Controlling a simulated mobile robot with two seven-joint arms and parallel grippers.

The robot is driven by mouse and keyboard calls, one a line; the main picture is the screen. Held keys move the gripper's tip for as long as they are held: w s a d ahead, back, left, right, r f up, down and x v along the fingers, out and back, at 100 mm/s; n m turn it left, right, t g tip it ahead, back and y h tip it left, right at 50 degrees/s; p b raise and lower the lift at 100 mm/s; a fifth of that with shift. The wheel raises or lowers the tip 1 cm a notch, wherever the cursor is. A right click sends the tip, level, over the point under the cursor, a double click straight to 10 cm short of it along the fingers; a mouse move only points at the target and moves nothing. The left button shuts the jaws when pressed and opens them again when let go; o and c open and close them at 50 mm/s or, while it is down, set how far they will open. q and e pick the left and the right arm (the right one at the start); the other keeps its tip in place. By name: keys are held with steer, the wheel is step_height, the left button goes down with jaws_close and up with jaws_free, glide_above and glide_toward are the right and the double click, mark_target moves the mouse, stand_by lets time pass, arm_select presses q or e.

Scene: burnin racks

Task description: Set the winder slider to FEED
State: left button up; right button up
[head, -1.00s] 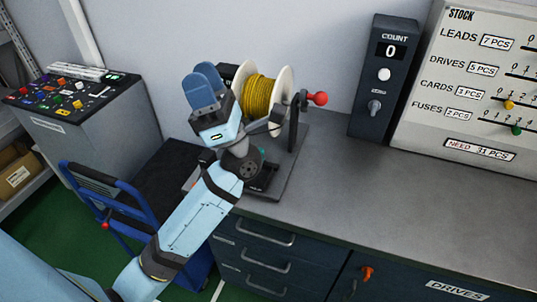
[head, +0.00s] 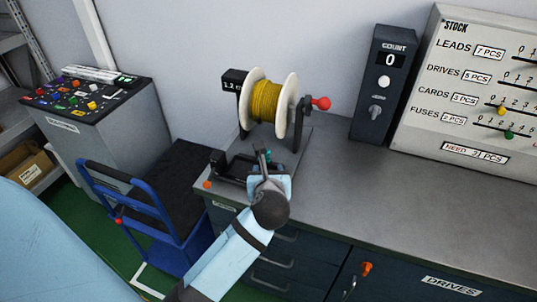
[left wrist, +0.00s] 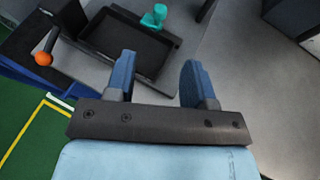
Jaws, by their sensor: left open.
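The winder stands on the bench, with a spool of yellow wire (head: 265,101) between white flanges and a crank with a red ball (head: 321,103). In front of it is a low black tray-like part (head: 232,167); its inside shows in the left wrist view (left wrist: 135,45). A teal knob (left wrist: 154,15) stands at its far side and an orange knob (left wrist: 43,58) at its left; I cannot read any FEED mark. My left gripper (left wrist: 157,75) is open and empty over the tray's near edge, apart from both knobs. In the head view its fingers are mostly hidden. My right gripper is out of view.
A grey count box (head: 383,85) and a stock board (head: 460,90) stand at the back right. A blue cart (head: 150,210) and a console (head: 95,120) are at the left. The bench top (head: 370,185) right of the winder is clear.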

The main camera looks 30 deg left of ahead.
arm_select(q)
steer(key=p+x, duration=0.1)
steer(key=x, duration=1.1)
steer(key=shift+w+a+r, duration=0.1)
steer(key=shift+a, duration=0.05)
steer(key=shift+a, duration=0.1)
jaws_close()
